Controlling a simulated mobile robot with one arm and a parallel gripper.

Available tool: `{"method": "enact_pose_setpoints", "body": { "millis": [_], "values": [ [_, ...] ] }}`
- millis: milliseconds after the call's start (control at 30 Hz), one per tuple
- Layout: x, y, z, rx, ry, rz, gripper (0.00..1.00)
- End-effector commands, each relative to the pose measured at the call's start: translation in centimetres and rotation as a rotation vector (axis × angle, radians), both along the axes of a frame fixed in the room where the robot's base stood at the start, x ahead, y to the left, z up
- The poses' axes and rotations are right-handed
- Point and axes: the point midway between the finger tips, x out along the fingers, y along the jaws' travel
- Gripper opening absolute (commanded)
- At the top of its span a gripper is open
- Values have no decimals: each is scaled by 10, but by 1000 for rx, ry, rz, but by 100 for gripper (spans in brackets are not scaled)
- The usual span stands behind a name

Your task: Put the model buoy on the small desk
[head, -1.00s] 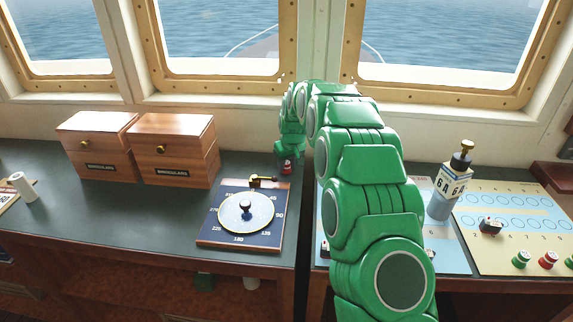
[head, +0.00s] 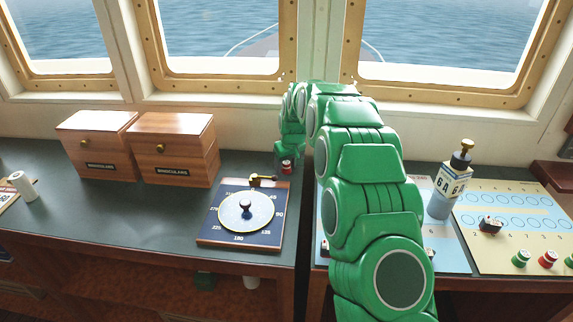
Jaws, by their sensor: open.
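A small red and white piece (head: 286,167), which looks like the model buoy, stands at the back right of the left-hand desk (head: 110,215), behind the compass board. My gripper (head: 287,156) is right above it, pointing down and open. Its fingers are small and partly hidden, so I cannot tell whether they still touch the piece. My green arm reaches over the right-hand table to get there.
A compass board (head: 210,238) with a brass sight lies just in front of the piece. Two wooden boxes (head: 172,150) stand to the left. On the right are a grey bottle-like thing marked 6A (head: 441,203) and a chart board (head: 500,256) with small pieces.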

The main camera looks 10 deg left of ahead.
Motion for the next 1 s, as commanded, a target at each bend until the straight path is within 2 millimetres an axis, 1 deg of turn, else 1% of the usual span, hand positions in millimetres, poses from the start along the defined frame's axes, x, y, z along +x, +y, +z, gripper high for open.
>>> {"method": "enact_pose_setpoints", "body": {
  "millis": [167, 267, 500, 600, 867, 967, 1000],
  "values": [
    [-2, -2, 13, 0, -2, 0, 60],
    [-5, -4, 26, 1, -3, 0, 60],
    [-13, -9, 62, 1, -2, -1, 60],
    [-15, -10, 72, 1, -1, -1, 60],
    [-18, -12, 77, 0, 1, -2, 60],
    [-24, -17, 83, 0, 8, -9, 60],
    [-30, -20, 86, 0, 12, -15, 60]
  ]
}}
